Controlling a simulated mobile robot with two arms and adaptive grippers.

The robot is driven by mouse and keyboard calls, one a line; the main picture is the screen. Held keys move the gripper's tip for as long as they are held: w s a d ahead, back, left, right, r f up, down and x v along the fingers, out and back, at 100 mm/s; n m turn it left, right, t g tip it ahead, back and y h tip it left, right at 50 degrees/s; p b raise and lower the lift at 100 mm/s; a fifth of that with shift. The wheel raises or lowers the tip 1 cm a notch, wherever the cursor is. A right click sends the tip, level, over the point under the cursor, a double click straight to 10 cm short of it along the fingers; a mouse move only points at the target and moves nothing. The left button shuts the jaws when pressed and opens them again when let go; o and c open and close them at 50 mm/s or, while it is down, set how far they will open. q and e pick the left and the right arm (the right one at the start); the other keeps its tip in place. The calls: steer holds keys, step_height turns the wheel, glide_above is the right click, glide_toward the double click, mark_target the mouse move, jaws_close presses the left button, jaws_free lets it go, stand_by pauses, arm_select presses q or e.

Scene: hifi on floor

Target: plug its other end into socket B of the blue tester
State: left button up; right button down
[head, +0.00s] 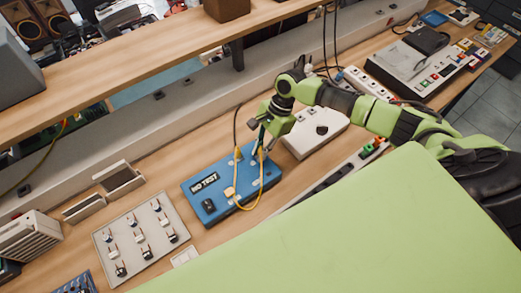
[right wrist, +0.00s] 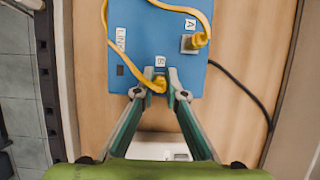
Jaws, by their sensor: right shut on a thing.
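The blue tester (head: 212,208) lies on the bench, its display reading "NO TEST"; its top also shows in the right wrist view (right wrist: 150,35). One yellow plug (right wrist: 198,40) of the yellow cable (head: 259,195) sits at the socket labelled A. My right gripper (head: 262,140) is over the tester's back right part. In the right wrist view its fingers (right wrist: 159,80) are shut on the other yellow plug (right wrist: 158,86), right beside the B label (right wrist: 160,61). Socket B is hidden under the plug, so I cannot tell how deep it sits. My left gripper is not in view.
A white box (head: 300,146) stands close to the right of the tester. A grey panel with several switches (head: 150,258) lies to the left. A black cable (right wrist: 247,92) leaves the tester's back. A wooden shelf (head: 150,62) runs above; a green surface (head: 350,235) fills the foreground.

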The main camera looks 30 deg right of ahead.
steer(key=c, duration=2)
jaws_free()
steer(key=p+v, duration=0.1)
steer(key=v, duration=0.4)
steer(key=a+p+v, duration=0.1)
steer(key=v, duration=0.5)
steer(key=p+v, duration=0.2)
steer(key=v, duration=0.3)
steer(key=shift+s+a+r, duration=0.1)
steer(key=shift+a+r, duration=0.15)
steer(key=shift+r, duration=0.4)
